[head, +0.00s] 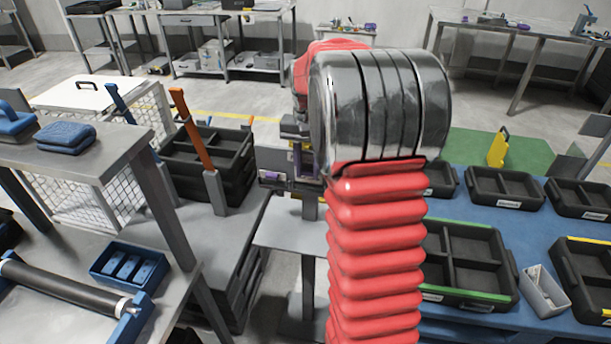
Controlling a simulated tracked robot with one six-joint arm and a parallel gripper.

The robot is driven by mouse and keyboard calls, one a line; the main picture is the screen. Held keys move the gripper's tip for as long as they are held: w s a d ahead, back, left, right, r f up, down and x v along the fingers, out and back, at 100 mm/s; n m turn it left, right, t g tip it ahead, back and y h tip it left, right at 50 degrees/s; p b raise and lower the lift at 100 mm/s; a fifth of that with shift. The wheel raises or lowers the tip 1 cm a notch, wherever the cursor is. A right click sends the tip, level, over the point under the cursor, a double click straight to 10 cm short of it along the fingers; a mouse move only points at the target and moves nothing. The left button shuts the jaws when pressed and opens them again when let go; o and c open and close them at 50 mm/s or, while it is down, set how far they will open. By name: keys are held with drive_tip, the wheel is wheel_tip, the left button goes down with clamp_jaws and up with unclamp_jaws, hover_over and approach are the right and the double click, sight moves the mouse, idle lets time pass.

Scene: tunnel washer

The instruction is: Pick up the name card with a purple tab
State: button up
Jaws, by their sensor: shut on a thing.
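My gripper (297,140) is beyond my red and silver arm in the head view, left of the silver joint, and is partly hidden by it. It points down and is shut on the name card, of which a narrow purple tab (297,160) shows at the jaws. The rest of the card is too small or hidden to make out. Just below is a small grey and dark holder (275,180) with a purple spot, over a pale stand. I cannot tell whether the card touches it.
A dark crate (215,150) with an orange-handled tool (185,125) stands left of the gripper. A blue table (530,225) with several black trays lies right. A grey bench (100,150) with blue pads is at left. Open floor lies behind.

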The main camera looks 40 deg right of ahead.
drive_tip(key=s+a, duration=1.2)
drive_tip(key=a, duration=0.1)
drive_tip(key=shift+a+r, duration=0.2)
drive_tip(key=shift+w, duration=0.1)
idle(0.4)
drive_tip(key=w+a+f+n, duration=0.4)
drive_tip(key=w+a, duration=0.2)
drive_tip(key=w, duration=0.3)
drive_tip(key=w+a+f+n, duration=0.5)
drive_tip(key=w+a, duration=0.1)
drive_tip(key=w, duration=0.3)
drive_tip(key=shift+a+f+n, duration=0.2)
drive_tip(key=shift+n, duration=0.1)
